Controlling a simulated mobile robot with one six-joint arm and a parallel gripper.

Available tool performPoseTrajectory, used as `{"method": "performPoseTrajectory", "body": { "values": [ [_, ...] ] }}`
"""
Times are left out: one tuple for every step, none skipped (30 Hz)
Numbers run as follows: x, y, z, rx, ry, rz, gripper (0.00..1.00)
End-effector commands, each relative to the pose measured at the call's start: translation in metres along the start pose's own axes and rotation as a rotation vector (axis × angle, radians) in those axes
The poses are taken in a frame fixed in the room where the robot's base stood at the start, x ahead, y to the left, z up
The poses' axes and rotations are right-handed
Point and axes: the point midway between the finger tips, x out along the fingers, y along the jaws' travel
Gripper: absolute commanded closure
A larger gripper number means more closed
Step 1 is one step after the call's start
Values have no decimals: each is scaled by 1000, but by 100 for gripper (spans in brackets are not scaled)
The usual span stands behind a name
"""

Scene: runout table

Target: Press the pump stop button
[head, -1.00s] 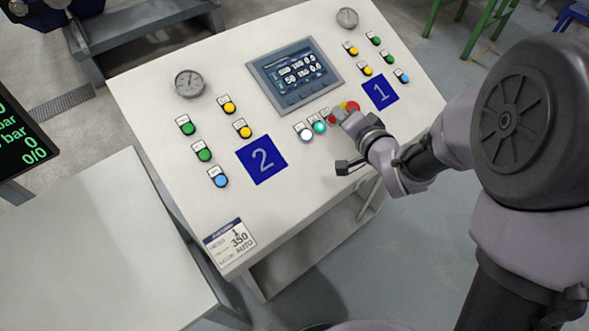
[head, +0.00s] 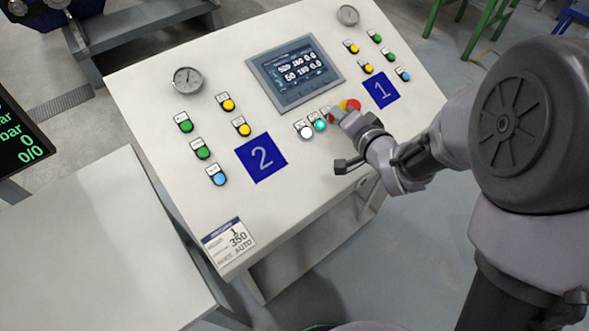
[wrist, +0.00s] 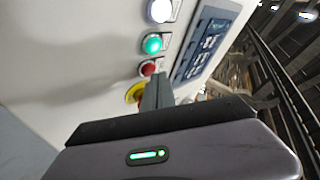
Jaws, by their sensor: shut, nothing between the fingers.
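The sloped control panel has a row of controls below its screen: a white lamp button (head: 305,131), a teal lit button (head: 319,125), a small red button (wrist: 148,67) and a red mushroom button on a yellow ring (wrist: 134,93). Their small labels are unreadable, so I cannot tell which is pump stop. My gripper (head: 340,113) is shut and empty, low over the red end of this row. In the wrist view the closed fingers (wrist: 160,82) reach beside the small red button and partly cover the yellow ring. I cannot tell whether they touch anything.
A white table (head: 90,240) stands at the left.

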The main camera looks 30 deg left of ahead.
Motion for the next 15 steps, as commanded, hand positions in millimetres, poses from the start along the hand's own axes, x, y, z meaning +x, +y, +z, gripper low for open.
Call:
{"method": "performPoseTrajectory", "body": {
  "values": [
    [1, 1, 1, 0, 0, 0, 100],
    [1, 1, 1, 0, 0, 0, 100],
    [1, 1, 1, 0, 0, 0, 100],
    [1, 1, 1, 0, 0, 0, 100],
    [2, 2, 1, 0, 0, 0, 100],
    [2, 2, 2, 0, 0, 0, 100],
    [2, 2, 2, 0, 0, 0, 100],
    [2, 2, 2, 0, 0, 0, 100],
    [3, 2, 2, 0, 0, 0, 100],
    [3, 2, 2, 0, 0, 0, 100],
    [3, 3, 2, 0, 0, 0, 100],
    [4, 3, 3, 0, 0, 0, 100],
    [4, 3, 3, 0, 0, 0, 100],
    [4, 3, 3, 0, 0, 0, 100],
    [4, 4, 3, 0, 0, 0, 100]
  ]
}}
